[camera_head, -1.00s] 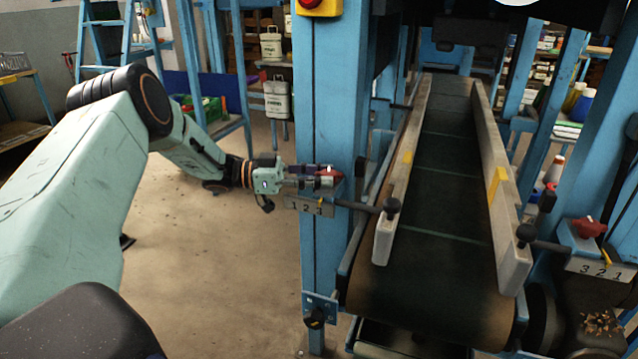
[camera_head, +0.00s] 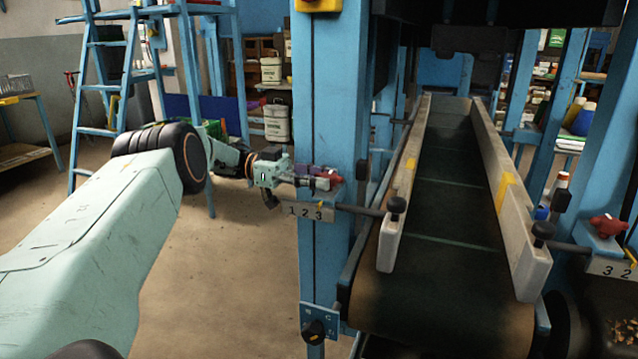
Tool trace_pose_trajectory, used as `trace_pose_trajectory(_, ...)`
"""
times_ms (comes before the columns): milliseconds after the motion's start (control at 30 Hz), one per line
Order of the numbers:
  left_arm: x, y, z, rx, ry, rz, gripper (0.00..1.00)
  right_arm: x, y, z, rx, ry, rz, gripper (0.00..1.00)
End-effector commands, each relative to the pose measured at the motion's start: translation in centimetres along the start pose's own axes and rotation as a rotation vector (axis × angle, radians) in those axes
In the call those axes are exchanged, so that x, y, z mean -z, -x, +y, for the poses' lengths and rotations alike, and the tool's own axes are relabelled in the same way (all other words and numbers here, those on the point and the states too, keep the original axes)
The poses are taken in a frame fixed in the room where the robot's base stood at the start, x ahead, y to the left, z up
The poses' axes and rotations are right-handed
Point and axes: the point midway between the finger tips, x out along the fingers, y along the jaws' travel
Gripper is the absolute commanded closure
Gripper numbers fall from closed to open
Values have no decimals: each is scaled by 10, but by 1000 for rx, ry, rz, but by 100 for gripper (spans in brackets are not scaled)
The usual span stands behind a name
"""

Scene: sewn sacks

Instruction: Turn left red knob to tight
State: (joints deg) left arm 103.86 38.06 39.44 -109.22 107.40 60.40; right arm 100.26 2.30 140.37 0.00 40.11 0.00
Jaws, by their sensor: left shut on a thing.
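The left red knob (camera_head: 334,177) sits on the blue post (camera_head: 333,110) left of the conveyor, above a plate (camera_head: 307,211) marked 1 2 3. My left gripper (camera_head: 321,180) reaches it from the left and is shut on it, hiding part of it. The knob's pointer setting is too small to tell. A second red knob (camera_head: 608,226) stands at the right above a plate (camera_head: 611,268) with numbers, untouched. My right gripper is not in view.
The conveyor belt (camera_head: 440,211) runs away between two grey side rails (camera_head: 398,215). A black-knobbed rod (camera_head: 397,205) sticks out just right of the number plate. A blue ladder (camera_head: 103,100) stands behind my left arm. The floor (camera_head: 222,282) left of the post is clear.

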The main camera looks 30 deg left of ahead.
Motion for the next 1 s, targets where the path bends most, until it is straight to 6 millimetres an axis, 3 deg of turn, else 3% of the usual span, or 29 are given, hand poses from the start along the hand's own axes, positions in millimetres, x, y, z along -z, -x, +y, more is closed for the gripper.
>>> trace_pose_trajectory(400, -2, -2, 1, -11, 6, -3, 97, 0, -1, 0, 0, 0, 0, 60)
trace_pose_trajectory(433, -2, -2, 1, -11, 6, -4, 64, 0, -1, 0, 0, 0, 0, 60)
trace_pose_trajectory(500, -2, -2, 1, -11, 6, -4, 58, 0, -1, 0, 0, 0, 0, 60)
trace_pose_trajectory(700, -1, -1, 1, -7, 3, -2, 43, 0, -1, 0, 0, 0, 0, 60)
trace_pose_trajectory(1000, 1, -1, 0, -5, 0, -1, 43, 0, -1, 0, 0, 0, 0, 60)
